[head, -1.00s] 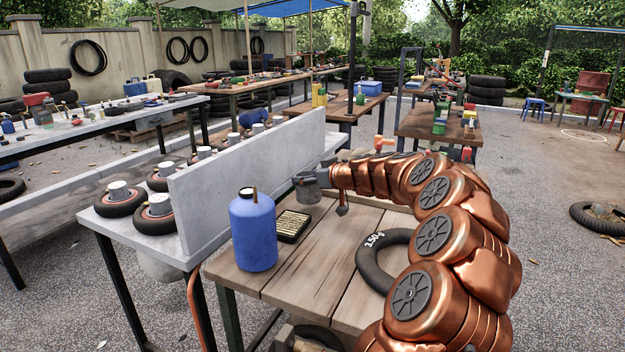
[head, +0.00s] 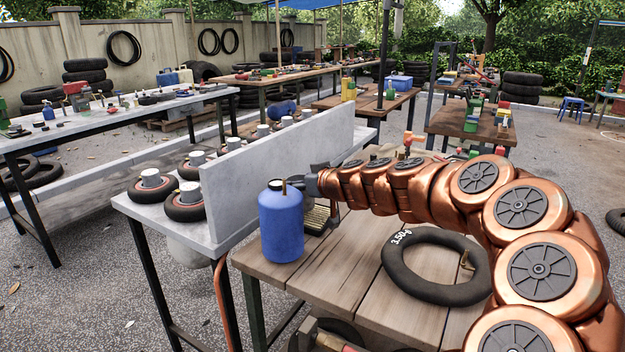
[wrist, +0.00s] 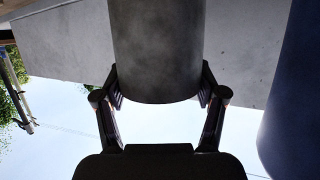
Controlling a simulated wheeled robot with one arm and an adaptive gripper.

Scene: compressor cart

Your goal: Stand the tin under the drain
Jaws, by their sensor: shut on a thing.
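My gripper (wrist: 160,98) is shut on a plain grey tin (wrist: 157,50) in the wrist view, one finger on each side of it. In the head view my gripper (head: 314,181) is at the end of my outstretched arm, close behind and right of the blue bottle's top. I cannot make out a drain for certain in either view. A rounded pale vessel (head: 192,250) hangs under the grey bench, partly hidden by its edge.
The blue bottle (head: 281,226) stands on the wooden table's near left corner; its side also fills the right of the wrist view (wrist: 297,90). A grey upright panel (head: 255,180) runs behind it. A black tyre tube (head: 430,288) and a small tray (head: 318,219) lie on the table.

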